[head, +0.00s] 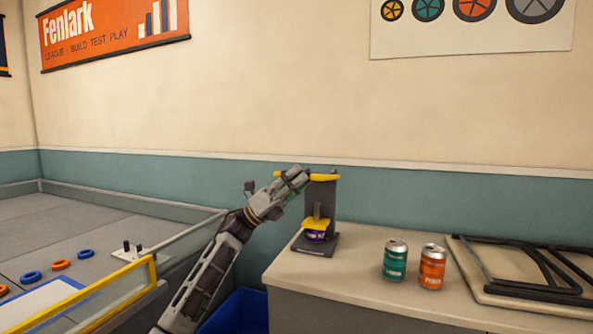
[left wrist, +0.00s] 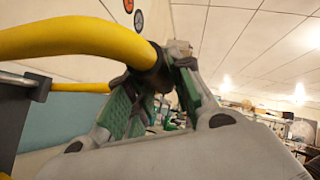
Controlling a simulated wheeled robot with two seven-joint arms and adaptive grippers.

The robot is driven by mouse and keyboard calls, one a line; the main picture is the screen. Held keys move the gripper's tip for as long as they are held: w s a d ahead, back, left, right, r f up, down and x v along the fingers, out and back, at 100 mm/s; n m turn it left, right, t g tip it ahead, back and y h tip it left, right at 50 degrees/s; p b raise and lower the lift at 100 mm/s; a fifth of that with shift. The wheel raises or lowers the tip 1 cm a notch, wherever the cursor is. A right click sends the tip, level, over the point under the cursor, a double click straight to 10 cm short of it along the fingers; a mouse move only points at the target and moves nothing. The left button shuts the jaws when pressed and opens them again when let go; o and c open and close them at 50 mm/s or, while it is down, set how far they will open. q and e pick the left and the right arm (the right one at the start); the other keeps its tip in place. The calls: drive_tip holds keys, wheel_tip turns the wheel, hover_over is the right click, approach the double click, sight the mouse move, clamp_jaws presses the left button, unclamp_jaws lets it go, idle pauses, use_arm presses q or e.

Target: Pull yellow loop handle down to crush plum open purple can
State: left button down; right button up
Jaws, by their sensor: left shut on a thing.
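The dark grey can crusher (head: 322,195) stands upright at the left end of the counter. Its yellow loop handle (head: 325,177) is at the top, roughly level. My left gripper (head: 300,178) reaches in from the left and is shut on the handle's left part. In the left wrist view the yellow handle (left wrist: 85,37) runs into the fingers of my left gripper (left wrist: 155,90). The purple can (head: 315,236) sits low in the crusher under the yellow press plate (head: 315,225); only a little of it shows. My right gripper is out of view.
A green can (head: 395,262) and an orange can (head: 432,268) stand on the counter (head: 345,280) right of the crusher. A black frame (head: 520,270) lies further right. A blue bin (head: 240,310) is below, left of the counter. A walled play field (head: 100,215) is at left.

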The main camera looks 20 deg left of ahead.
use_arm(q)
drive_tip(key=shift+f+b, duration=0.6)
drive_tip(key=shift+f, duration=1.75)
drive_tip(key=c, duration=1.6)
unclamp_jaws()
drive_tip(key=o, duration=0.3)
drive_tip(key=shift+w+f, duration=0.1)
drive_tip(key=shift+w, duration=0.05)
drive_tip(key=shift+o, duration=0.2)
drive_tip(key=v, duration=1.2)
